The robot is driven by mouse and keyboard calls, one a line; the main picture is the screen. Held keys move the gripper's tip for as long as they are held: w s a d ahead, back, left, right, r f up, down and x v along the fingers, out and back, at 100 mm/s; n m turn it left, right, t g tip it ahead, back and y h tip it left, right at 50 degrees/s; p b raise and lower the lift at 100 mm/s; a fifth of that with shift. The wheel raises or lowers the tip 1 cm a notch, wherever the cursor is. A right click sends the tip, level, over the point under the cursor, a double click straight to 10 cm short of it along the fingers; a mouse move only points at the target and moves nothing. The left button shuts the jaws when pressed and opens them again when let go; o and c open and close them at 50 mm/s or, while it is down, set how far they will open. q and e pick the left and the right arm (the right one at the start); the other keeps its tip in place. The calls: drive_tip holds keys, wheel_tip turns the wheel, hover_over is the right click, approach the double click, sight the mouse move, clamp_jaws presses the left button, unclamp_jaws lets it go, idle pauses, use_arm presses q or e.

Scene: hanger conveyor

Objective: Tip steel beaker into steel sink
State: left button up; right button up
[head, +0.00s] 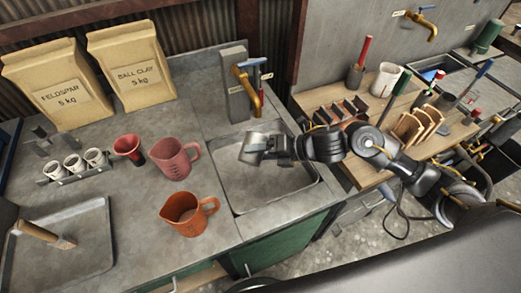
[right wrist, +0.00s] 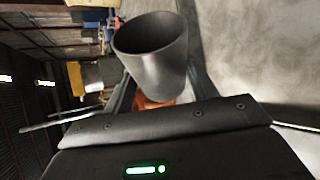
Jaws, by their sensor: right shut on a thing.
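The steel beaker (head: 251,151) is a small dark grey cup held in my right gripper (head: 266,150) over the steel sink (head: 272,189). In the right wrist view the beaker (right wrist: 158,62) sits between the fingers, its round mouth facing up-left in the picture and its inside dark. I cannot tell its exact tilt or whether anything is in it. The sink is a shallow rectangular basin set in the grey counter, partly hidden by my right arm. My left gripper is not in view.
A brass tap (head: 247,86) stands behind the sink. A pink jug (head: 174,160) and an orange jug (head: 187,214) stand left of it, with a red cup (head: 128,149) beyond. A wooden bench (head: 340,160) with tools lies right. The counter's front edge is clear.

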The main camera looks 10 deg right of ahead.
drive_tip(key=shift+f+b, duration=0.15)
drive_tip(key=shift+b, duration=0.25)
drive_tip(key=n+b, duration=0.1)
drive_tip(key=n+t+b, duration=0.1)
drive_tip(key=b, duration=0.1)
drive_tip(key=shift+s+f+t+h, duration=0.15)
drive_tip(key=shift+f+t+h, duration=0.15)
drive_tip(key=shift+h, duration=0.1)
drive_tip(key=shift+a+r+n+t+h+b, duration=0.15)
drive_tip(key=shift+n+t+h+b, duration=0.2)
drive_tip(key=shift+b, duration=0.5)
drive_tip(key=shift+r, duration=0.2)
